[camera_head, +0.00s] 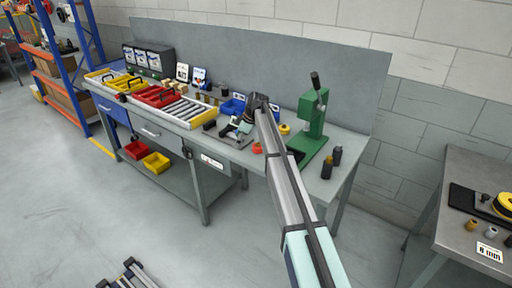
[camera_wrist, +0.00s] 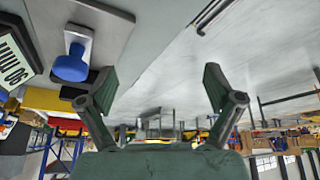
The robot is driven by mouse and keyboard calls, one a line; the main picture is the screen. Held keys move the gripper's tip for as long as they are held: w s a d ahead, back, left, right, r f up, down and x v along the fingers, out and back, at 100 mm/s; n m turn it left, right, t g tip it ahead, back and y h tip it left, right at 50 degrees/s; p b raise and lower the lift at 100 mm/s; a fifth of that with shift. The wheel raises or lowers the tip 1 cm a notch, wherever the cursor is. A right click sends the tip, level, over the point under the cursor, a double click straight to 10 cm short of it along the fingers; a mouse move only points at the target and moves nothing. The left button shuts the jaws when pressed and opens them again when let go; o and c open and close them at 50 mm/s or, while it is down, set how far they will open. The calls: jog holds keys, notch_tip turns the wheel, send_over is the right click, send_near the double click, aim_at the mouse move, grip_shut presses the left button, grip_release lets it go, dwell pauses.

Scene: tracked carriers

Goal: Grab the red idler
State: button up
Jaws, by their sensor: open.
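A small red round part (camera_head: 257,148), which looks like the red idler, sits at the front edge of the workbench (camera_head: 228,150), left of the green press. My gripper (camera_head: 243,124) is above the bench, to the left of and higher in the picture than the red part. In the wrist view my gripper (camera_wrist: 158,78) has its two fingers spread wide with nothing between them. I cannot make out the red idler in the wrist view. The wrist view shows a blue round knob (camera_wrist: 70,66) on a grey plate, beside the left finger.
A green press (camera_head: 312,125) stands right of my arm, with dark bottles (camera_head: 327,167) beside it. A yellow round part (camera_head: 285,129) lies near the press. Open floor lies in front.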

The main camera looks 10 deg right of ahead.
notch_tip(320, 180, up, 2)
jog(key=n+p, duration=0.1)
send_over(259, 143)
jog(key=d, duration=0.2)
jog(key=shift+s+a+g, duration=0.1)
jog(key=shift+a+g, duration=0.05)
jog(key=shift+g, duration=0.25)
jog(key=shift+d+f, duration=0.1)
jog(key=shift+d, duration=0.1)
jog(key=shift+p+x, duration=1.25)
jog(key=shift+x, duration=2.4)
jog(key=shift+d, duration=0.2)
jog(key=c, duration=1.6)
